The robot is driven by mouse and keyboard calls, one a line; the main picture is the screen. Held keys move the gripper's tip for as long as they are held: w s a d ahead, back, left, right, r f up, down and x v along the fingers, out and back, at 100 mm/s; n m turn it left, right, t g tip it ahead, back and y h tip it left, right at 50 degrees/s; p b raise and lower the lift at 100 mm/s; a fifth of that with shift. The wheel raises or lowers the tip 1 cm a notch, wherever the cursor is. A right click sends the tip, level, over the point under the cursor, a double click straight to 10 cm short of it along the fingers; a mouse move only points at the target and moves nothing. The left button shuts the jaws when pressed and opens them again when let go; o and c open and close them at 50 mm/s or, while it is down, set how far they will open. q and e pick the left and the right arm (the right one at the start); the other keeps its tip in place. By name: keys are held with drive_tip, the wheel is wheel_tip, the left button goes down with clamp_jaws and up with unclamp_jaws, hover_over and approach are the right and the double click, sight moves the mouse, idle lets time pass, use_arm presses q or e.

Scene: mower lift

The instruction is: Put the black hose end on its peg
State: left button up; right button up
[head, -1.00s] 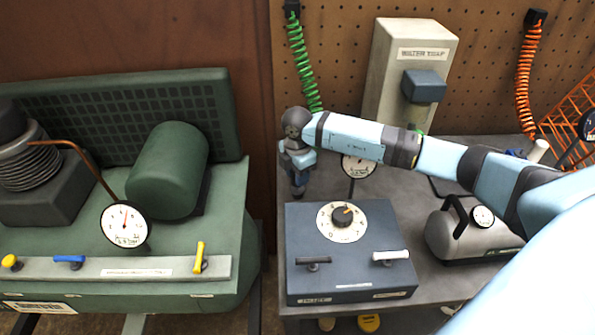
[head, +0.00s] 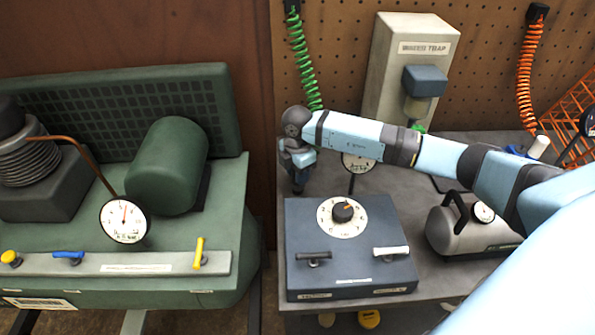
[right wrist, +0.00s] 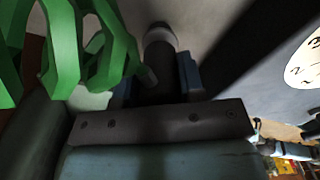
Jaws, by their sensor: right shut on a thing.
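In the right wrist view a dark cylinder (right wrist: 160,55) with a pale band at its far end stands between my blue fingertips. It looks like the black hose end. My right gripper (right wrist: 157,88) is shut on it. In the head view my right gripper (head: 299,184) points down just behind the back left corner of the blue-grey dial box, and the held piece is too small to make out. A green coiled hose (head: 302,60) hangs down behind my right wrist. It also shows close up in the right wrist view (right wrist: 62,50). I cannot pick out the peg. My left gripper is out of view.
The dial box (head: 350,268) and a grey tank (head: 462,228) stand on the grey bench. A gauge (head: 358,163) stands behind the box. A water trap (head: 410,70) and an orange hose (head: 526,80) are at the pegboard. A green compressor (head: 125,225) fills the left.

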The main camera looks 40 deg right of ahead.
idle(0.6)
drive_tip(key=shift+f, duration=0.6)
idle(0.3)
drive_tip(key=o, duration=0.8)
